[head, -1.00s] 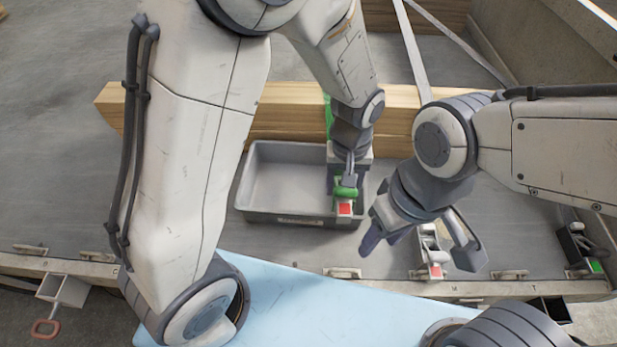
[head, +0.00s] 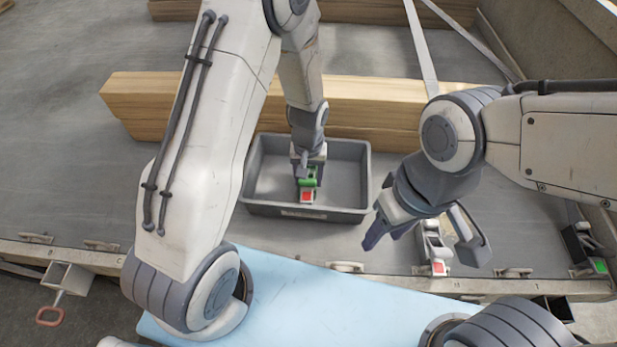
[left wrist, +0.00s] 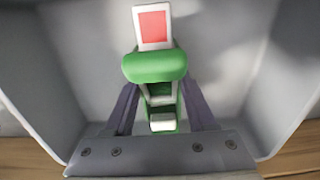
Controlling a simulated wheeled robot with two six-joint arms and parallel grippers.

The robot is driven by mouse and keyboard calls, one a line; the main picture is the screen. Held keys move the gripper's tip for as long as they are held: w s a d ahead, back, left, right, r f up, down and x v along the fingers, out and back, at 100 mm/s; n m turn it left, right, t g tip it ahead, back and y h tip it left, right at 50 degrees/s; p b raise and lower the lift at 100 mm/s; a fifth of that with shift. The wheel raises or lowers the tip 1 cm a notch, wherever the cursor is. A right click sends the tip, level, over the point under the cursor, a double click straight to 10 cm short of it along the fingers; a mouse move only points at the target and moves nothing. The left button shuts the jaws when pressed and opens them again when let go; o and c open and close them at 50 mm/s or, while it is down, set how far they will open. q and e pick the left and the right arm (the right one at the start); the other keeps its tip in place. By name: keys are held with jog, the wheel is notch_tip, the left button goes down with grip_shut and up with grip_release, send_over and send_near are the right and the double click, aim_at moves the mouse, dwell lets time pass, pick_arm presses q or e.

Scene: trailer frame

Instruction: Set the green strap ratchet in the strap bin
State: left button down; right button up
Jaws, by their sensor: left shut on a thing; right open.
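The green strap ratchet (head: 308,183) has a green body and a white end with a red patch. My left gripper (head: 307,176) is shut on it, inside the outline of the grey strap bin (head: 352,212) in the head view. In the left wrist view the ratchet (left wrist: 155,68) sits between the two fingers, with the bin's grey walls (left wrist: 255,60) around it. I cannot tell whether the ratchet touches the bin floor. My right gripper (head: 425,240) is open, right of the bin, above a white ratchet with a red patch (head: 437,258).
Wooden beams (head: 200,110) lie behind the bin. A dark ratchet with a green patch (head: 590,254) is at the far right by the trailer's edge rail (head: 400,283). A light blue surface (head: 310,300) is in front. The bin looks otherwise empty.

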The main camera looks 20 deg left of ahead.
pick_arm(q)
jog(key=shift+f, duration=0.15)
jog(key=shift+c, duration=1.1)
grip_release()
jog(key=shift+f, duration=0.1)
jog(key=shift+r, duration=0.45)
notch_tip(320, 180, up, 11)
jog(key=s+d+r+m, duration=0.2)
jog(key=s+r+m, duration=0.1)
jog(key=s, duration=0.4)
jog(key=s+d+r+m, duration=0.3)
jog(key=s+r, duration=0.1)
jog(key=s, duration=0.3)
jog(key=s+d+r+m+h, duration=0.1)
jog(key=s+d+r+m, duration=0.2)
jog(key=s, duration=0.4)
jog(key=shift+r+m+p, duration=0.3)
jog(key=shift+r+p, duration=0.1)
jog(key=shift+r, duration=0.05)
